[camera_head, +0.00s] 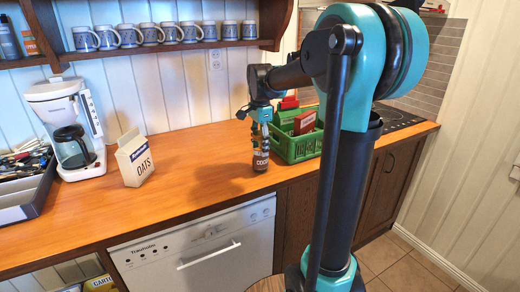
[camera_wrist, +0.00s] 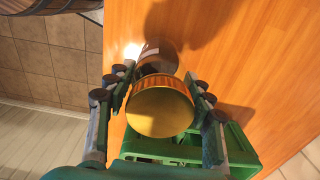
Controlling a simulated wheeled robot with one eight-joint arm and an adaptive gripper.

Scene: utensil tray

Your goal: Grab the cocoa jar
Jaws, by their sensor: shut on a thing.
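The cocoa jar (camera_head: 260,160) is a brown jar with a label, upright at the worktop's front edge, left of the green crate. In the wrist view the jar's gold lid (camera_wrist: 160,112) faces the camera between the fingers. My gripper (camera_head: 261,138) reaches down from above with its fingers on both sides of the jar. In the wrist view my gripper (camera_wrist: 160,92) is shut on the jar. The jar's base looks to be on or very near the worktop; I cannot tell which.
A green crate (camera_head: 300,154) with red boxes stands close right of the jar. An oats carton (camera_head: 135,160), a coffee maker (camera_head: 72,128) and a utensil tray (camera_head: 40,195) stand to the left. Mugs (camera_head: 165,34) line a shelf above. The worktop (camera_head: 205,165) between carton and jar is clear.

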